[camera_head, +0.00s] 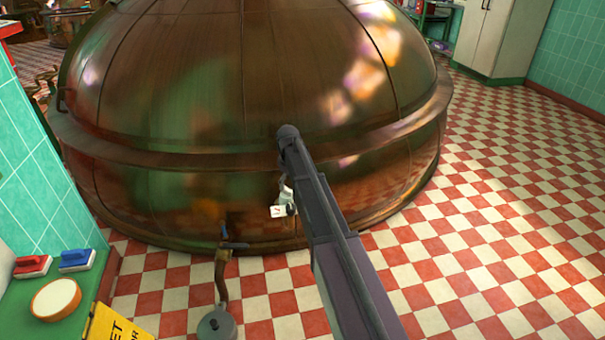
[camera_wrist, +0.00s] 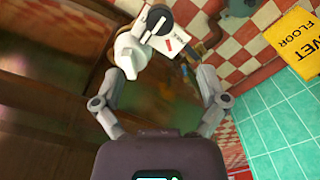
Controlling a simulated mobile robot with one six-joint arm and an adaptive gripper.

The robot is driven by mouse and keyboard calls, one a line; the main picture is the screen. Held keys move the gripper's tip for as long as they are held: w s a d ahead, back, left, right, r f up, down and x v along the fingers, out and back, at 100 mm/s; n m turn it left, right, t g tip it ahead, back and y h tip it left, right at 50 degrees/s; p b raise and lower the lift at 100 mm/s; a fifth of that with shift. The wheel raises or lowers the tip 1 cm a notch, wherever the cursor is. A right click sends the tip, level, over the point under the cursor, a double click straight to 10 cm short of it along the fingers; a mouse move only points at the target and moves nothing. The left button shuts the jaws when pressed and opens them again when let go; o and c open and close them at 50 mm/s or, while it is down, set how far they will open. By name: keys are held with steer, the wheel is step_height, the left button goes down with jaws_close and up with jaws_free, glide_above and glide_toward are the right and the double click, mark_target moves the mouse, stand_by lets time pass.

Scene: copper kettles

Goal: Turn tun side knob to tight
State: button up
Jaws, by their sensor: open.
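The copper tun (camera_head: 200,120) fills the middle of the head view. On its lower side is a small pale fitting with a white label card (camera_head: 278,211), partly hidden by my arm. The knob appears beyond the fingers, not gripped; contact cannot be told. The head view hides most of my gripper.
A pipe with a blue handle (camera_head: 226,262) stands on the floor by the tun. A yellow wet-floor sign (camera_head: 115,325) and a green counter (camera_head: 30,300) with brushes are at lower left. Checkered floor (camera_head: 500,220) is open at right.

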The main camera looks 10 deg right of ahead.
steer(key=s+r+m+p, duration=0.4)
steer(key=s+r+p, duration=1.1)
steer(key=s+r, duration=0.1)
steer(key=shift+s+m+p, duration=0.3)
steer(key=shift+s+p, duration=0.05)
steer(key=shift+s, duration=0.55)
steer(key=s+r+m+p, duration=0.2)
steer(key=s+r+p, duration=0.5)
steer(key=s, duration=0.3)
steer(key=shift+s+m, duration=0.3)
steer(key=shift+r, duration=0.1)
